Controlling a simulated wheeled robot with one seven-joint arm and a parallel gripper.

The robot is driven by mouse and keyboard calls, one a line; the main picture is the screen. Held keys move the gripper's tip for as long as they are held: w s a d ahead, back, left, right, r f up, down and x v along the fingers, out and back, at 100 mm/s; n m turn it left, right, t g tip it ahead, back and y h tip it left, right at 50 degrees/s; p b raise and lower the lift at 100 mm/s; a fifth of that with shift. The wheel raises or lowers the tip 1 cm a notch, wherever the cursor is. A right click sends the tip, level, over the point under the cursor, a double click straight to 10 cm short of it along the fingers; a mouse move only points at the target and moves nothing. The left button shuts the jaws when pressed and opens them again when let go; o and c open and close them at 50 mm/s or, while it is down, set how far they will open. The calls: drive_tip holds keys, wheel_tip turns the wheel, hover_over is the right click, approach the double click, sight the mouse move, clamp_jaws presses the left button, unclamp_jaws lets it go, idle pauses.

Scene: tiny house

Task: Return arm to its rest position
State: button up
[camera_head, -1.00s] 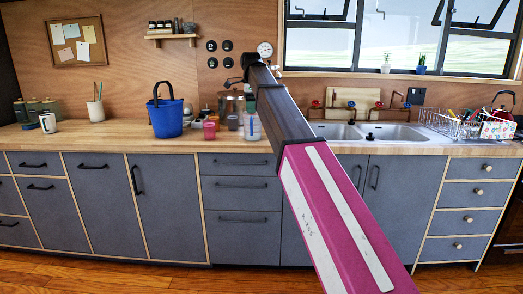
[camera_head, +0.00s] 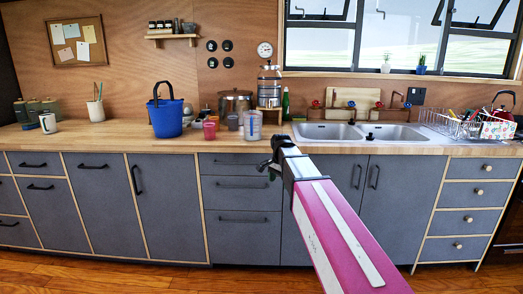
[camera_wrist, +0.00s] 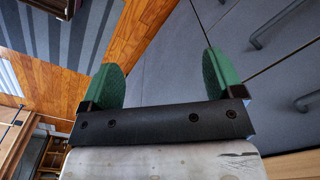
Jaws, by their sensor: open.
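My gripper (camera_wrist: 165,80) shows in the wrist view with two green fingertips held wide apart and nothing between them. Beyond them are grey cabinet fronts and a strip of wood floor. In the head view, my arm runs from the lower right up to the middle, and the dark end of my gripper (camera_head: 265,167) is in front of the grey drawers, just below the counter's front edge. Its fingertips are too small to make out there.
The wooden counter (camera_head: 90,137) holds a blue bucket (camera_head: 166,116), several cups, a clear container (camera_head: 252,126), a metal pot (camera_head: 235,104) and a coffee press (camera_head: 269,86). A sink (camera_head: 400,132) and dish rack (camera_head: 450,125) stand at right. Floor before the cabinets is clear.

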drive_tip(key=s+d+f+n, duration=0.4)
drive_tip(key=s+d+f, duration=0.1)
drive_tip(key=s+f, duration=0.5)
drive_tip(key=s+d+f+n, duration=0.5)
drive_tip(key=s+f, duration=0.5)
drive_tip(key=f, duration=0.3)
drive_tip(key=shift+s+d+n, duration=0.2)
drive_tip(key=shift+d+n, duration=0.1)
drive_tip(key=shift+d, duration=0.25)
